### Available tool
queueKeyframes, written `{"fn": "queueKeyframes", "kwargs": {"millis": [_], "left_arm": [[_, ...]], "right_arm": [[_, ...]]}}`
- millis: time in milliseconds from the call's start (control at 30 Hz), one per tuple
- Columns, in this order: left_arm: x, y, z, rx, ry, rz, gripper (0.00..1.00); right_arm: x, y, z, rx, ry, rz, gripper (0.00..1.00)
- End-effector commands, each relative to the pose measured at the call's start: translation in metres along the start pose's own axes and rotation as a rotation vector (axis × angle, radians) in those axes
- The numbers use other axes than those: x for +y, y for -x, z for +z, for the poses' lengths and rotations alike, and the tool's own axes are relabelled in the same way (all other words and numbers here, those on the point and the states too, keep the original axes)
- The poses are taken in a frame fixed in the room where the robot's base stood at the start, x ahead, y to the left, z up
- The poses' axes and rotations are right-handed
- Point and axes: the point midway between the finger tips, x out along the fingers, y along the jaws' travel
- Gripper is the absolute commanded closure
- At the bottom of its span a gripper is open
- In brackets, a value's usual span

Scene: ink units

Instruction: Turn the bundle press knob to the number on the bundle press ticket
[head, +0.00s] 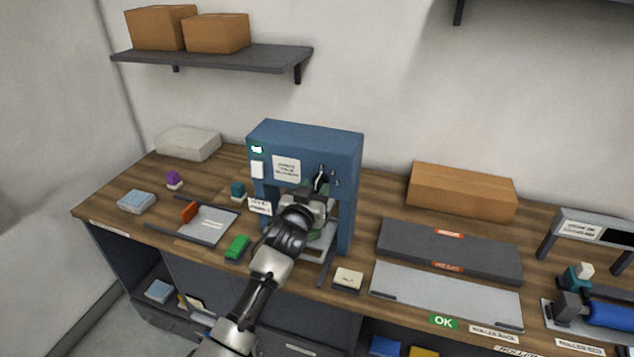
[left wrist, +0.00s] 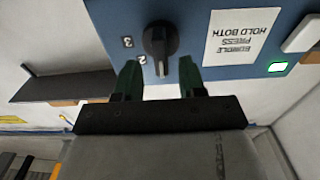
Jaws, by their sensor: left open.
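The blue bundle press (head: 350,150) stands on the wooden bench. Its black knob (head: 321,179) is on the front face, right of a white label (head: 286,169). In the left wrist view the knob (left wrist: 160,42) shows upside down with its grip bar roughly vertical; numbers 3 and 2 are printed beside it. My left gripper (left wrist: 159,78) is open, its two green fingers just short of the knob, one to each side, apparently not touching it. A small white card (head: 259,206) hangs at the press's lower left; its text is unreadable and I cannot tell whether it is the ticket. My right gripper is not in view.
A green block (head: 237,247) and a grey tray (head: 208,226) lie left of the press. A cream block (head: 348,279) sits at its front right. Grey plates (head: 447,292) and a cardboard box (head: 462,190) are further right. A shelf (head: 215,58) hangs above left.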

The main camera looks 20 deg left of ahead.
Motion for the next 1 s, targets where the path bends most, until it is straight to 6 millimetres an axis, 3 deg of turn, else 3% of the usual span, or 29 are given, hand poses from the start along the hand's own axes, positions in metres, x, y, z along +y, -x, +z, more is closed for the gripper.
{"fn": "queueKeyframes", "kwargs": {"millis": [200, 533, 800, 1000], "left_arm": [[0.0, -0.017, 0.0, 0.0, 0.001, 0.0, 0.6], [0.0, -0.019, 0.001, -0.001, 0.0, 0.0, 0.6], [0.0, -0.019, 0.001, -0.001, 0.0, 0.0, 1.0], [0.0, -0.019, 0.001, -0.001, -0.006, 0.0, 1.0]], "right_arm": [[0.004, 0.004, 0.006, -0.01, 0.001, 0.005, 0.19], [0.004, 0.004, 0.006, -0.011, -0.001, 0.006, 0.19], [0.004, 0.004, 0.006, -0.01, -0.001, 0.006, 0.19], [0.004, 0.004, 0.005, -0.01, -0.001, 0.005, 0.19]]}}
